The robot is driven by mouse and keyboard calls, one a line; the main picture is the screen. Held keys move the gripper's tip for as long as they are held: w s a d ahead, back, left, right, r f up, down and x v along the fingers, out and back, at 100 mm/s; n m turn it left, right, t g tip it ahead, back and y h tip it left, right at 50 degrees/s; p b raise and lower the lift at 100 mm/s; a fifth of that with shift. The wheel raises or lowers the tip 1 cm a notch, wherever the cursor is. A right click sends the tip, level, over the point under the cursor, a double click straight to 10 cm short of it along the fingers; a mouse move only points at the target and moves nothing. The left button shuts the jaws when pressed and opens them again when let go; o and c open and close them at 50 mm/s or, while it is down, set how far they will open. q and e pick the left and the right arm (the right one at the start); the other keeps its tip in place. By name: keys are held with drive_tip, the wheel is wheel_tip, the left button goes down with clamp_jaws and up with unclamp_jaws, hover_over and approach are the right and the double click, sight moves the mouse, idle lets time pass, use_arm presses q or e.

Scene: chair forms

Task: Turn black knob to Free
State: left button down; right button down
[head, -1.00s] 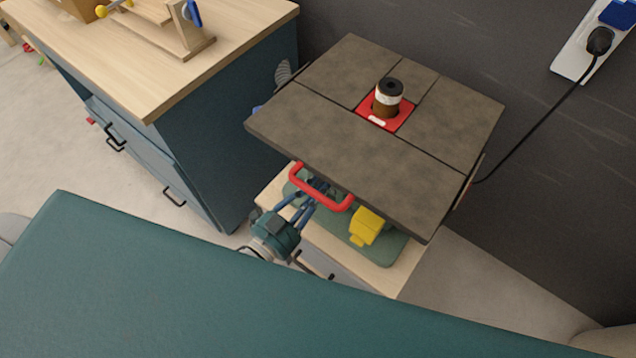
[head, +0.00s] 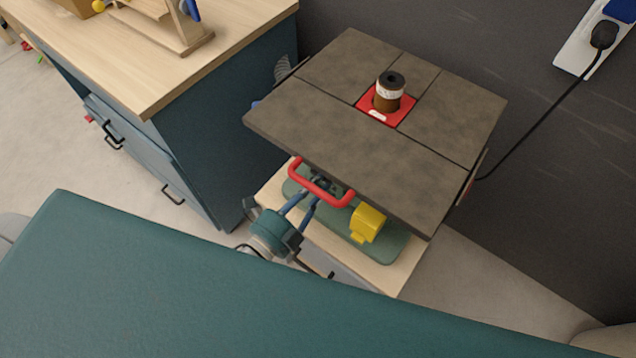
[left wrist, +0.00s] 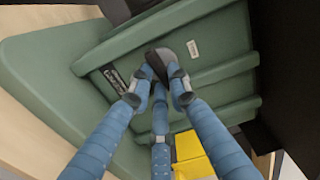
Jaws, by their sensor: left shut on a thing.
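The black knob (left wrist: 172,62) is on the green machine body under the table top. In the left wrist view it is elongated and lies slantwise. My left gripper (left wrist: 160,80) has its blue fingers closed around the knob. In the head view this left gripper (head: 319,187) reaches under the front edge of the table top, behind the red handle, and the knob is hard to make out there. A dark label (left wrist: 114,80) and a small white label (left wrist: 192,49) flank the knob; I cannot read either. My right gripper is not in view.
The grey table top (head: 330,120) overhangs my left gripper. The red handle (head: 318,190) is close to the fingers. A yellow block (head: 368,223) stands to their right. A workbench (head: 190,60) is at the left, and a black cable (head: 540,120) runs along the wall.

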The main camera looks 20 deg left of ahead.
use_arm(q)
drive_tip(key=shift+f+m, duration=0.1)
drive_tip(key=shift+m, duration=0.4)
drive_tip(key=c, duration=1.6)
unclamp_jaws()
drive_tip(key=shift+c, duration=0.2)
drive_tip(key=shift+s, duration=0.1)
drive_tip(key=v, duration=1.1)
drive_tip(key=shift+s+a, duration=0.15)
drive_tip(key=shift+s, duration=0.25)
